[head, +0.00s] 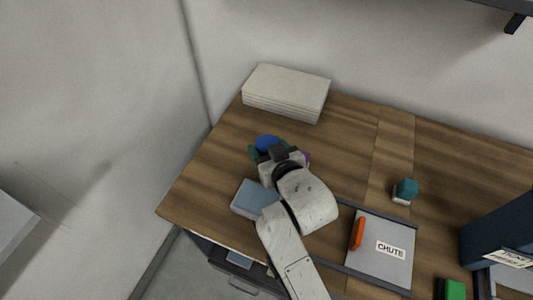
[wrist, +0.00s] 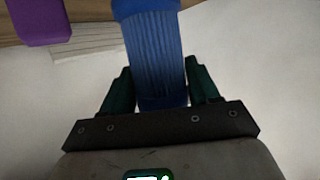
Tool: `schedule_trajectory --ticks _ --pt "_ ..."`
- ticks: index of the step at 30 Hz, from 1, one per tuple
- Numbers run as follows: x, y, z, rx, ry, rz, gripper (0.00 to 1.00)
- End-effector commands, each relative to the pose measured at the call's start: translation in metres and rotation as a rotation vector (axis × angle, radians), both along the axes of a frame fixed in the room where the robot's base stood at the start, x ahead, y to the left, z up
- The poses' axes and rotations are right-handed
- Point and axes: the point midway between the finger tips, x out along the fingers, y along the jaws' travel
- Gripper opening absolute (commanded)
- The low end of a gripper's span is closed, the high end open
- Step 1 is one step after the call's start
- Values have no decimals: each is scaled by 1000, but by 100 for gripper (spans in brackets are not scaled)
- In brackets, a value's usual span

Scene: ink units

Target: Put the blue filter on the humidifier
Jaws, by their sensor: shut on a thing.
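The blue filter (wrist: 156,60) is a ribbed blue cylinder with a smooth wider cap. It stands between the green fingers of my gripper (wrist: 160,92), which is shut on it. In the head view only the top of the blue filter (head: 266,142) shows at my gripper (head: 268,150), over the left part of the wooden table; my arm hides the rest. I cannot tell which thing is the humidifier. A purple thing (wrist: 40,20) shows at the top left of the wrist view, apart from the filter; a bit of purple (head: 305,157) shows beside my gripper.
A white layered block (head: 287,92) lies at the back left. A blue-grey box (head: 253,198) is beside my arm. A teal-and-white block (head: 404,190), a tray marked CHUTE (head: 375,262) with an orange piece (head: 358,233), and a dark blue bin (head: 500,232) stand right. The back middle is clear.

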Motion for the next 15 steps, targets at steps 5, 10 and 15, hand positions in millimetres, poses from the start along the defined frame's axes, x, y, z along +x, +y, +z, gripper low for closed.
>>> schedule_trajectory --ticks 5,10,15 --pt "9 1 -9 1 -2 -1 19" --pt "10 2 -32 -1 2 0 19" --pt "10 2 -42 1 -1 0 19"
